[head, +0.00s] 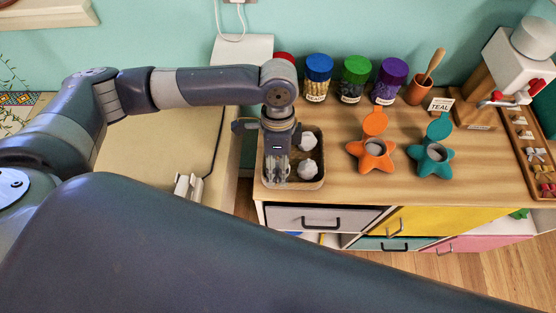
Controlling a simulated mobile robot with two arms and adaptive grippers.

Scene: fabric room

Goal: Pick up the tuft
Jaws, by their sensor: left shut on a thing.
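A dark tray (314,184) stands at the left end of the wooden counter. Two white tufts show in it, one toward the back (308,140) and one toward the front (307,168). My left gripper (277,173) points down over the left side of the tray, left of these two tufts. Its fingers are shut on a tuft, which they mostly hide. I cannot tell whether the held tuft touches the tray. My right gripper is not in view.
An orange star-shaped holder (372,155) and a teal one (431,158) stand right of the tray. Jars with blue (318,68), green (356,70) and purple (392,72) lids line the back. A TEAL sign (440,105) stands near a machine (512,60).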

